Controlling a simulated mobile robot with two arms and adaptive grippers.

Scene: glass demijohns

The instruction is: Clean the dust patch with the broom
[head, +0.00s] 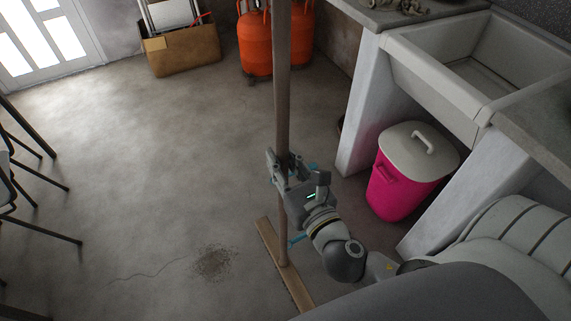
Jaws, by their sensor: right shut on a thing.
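The broom (281,95) stands near upright in the head view, with a long wooden handle and a flat wooden head (293,281) low on the concrete floor. My right gripper (284,168) is shut on the broom handle, partway up from the head. The dust patch (214,264) is a dark speckled spot on the floor, to the left of the broom head and apart from it. The bristles are not clearly visible. My left gripper is not in view.
A pink bin (405,182) with a pale lid stands under the sink (470,80) at right. Orange gas cylinders (256,44) and a cardboard box (182,50) stand at the back. Dark chair legs (40,187) are at left. The middle floor is clear.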

